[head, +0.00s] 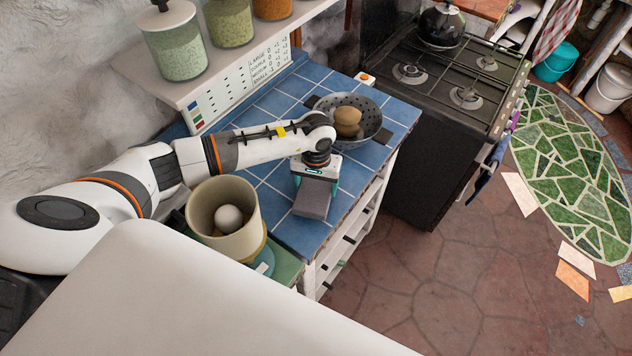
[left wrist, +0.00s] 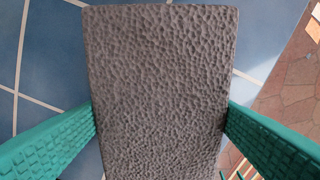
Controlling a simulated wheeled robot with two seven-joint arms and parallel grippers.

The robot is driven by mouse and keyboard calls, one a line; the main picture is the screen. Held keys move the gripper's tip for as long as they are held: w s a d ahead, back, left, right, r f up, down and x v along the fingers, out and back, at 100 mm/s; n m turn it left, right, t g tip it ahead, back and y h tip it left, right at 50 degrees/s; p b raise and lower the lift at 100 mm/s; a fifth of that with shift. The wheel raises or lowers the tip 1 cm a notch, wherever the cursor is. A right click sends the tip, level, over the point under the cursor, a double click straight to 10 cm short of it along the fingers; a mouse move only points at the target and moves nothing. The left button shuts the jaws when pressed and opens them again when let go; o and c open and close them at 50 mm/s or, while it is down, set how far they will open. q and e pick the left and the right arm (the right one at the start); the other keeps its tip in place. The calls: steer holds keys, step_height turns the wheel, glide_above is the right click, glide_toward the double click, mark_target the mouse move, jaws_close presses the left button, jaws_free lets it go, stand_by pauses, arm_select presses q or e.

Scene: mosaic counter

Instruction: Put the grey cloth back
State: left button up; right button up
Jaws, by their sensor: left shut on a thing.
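The grey cloth (head: 312,199) is a flat, folded block over the blue tiled counter. My left gripper (head: 317,176) comes down from above and is shut on it. In the left wrist view the cloth (left wrist: 160,85) has a dimpled surface and fills the middle of the picture. The green fingers of my left gripper (left wrist: 160,135) press on its two sides. Blue tiles show behind it. I cannot tell whether the cloth touches the counter. My right gripper is not in view.
A beige pot (head: 226,240) holding a pale ball stands left of the cloth. A dark colander (head: 371,120) with a brown round thing stands behind. Glass jars (head: 176,50) line the shelf. The stove (head: 450,85) is beyond the counter's right side. Bare tiles (head: 285,110) lie behind my arm.

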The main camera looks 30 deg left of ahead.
arm_select(q)
steer(key=shift+d+f, duration=0.1)
steer(key=shift+f, duration=0.4)
steer(key=shift+f, duration=0.15)
steer(key=o, duration=0.9)
